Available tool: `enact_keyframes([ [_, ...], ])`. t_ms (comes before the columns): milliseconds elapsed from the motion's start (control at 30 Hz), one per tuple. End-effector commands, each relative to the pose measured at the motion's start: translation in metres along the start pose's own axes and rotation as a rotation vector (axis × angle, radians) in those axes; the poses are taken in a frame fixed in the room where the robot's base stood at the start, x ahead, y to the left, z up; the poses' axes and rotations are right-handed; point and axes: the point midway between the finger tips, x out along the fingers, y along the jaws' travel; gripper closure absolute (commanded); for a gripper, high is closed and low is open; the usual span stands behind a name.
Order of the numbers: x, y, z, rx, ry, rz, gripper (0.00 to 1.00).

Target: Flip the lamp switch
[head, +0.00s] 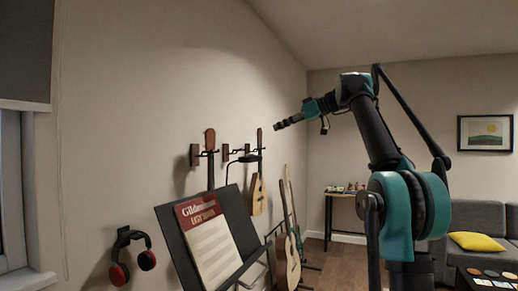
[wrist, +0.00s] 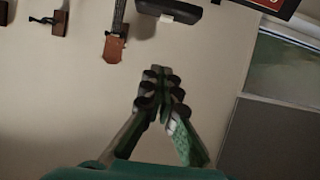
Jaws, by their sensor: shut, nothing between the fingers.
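A dark, thin-necked lamp (head: 244,158) appears to rise from the top edge of the music stand in the head view. A dark bar with a pale patch, probably the lamp head (wrist: 170,11), shows at the top of the wrist view. I cannot make out its switch in either view. My gripper (head: 277,125) is raised in front of the wall, above the stand and pointing left in the head view. In the wrist view my gripper (wrist: 158,72) has its fingers together and empty, below and apart from the dark bar.
The black music stand (head: 172,238) carries a red and white songbook (head: 212,246). Stringed instruments hang on the wall, including one with a pear-shaped body (head: 258,196). Guitars (head: 290,262) stand beyond the stand. Red and black headphones (head: 130,255) hang at left. Open air surrounds my gripper.

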Motion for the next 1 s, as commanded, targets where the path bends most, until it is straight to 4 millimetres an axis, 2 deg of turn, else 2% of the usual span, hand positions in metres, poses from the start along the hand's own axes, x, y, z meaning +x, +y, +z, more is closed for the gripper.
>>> enact_keyframes([
  [367,0.005,0.000,0.001,0.001,-0.001,0.000,1.00],
  [567,0.033,0.000,0.001,0.001,-0.002,-0.002,1.00],
  [900,0.101,-0.001,0.001,0.000,-0.001,-0.002,1.00],
  [1000,0.103,0.000,0.013,0.002,-0.001,0.001,1.00],
])
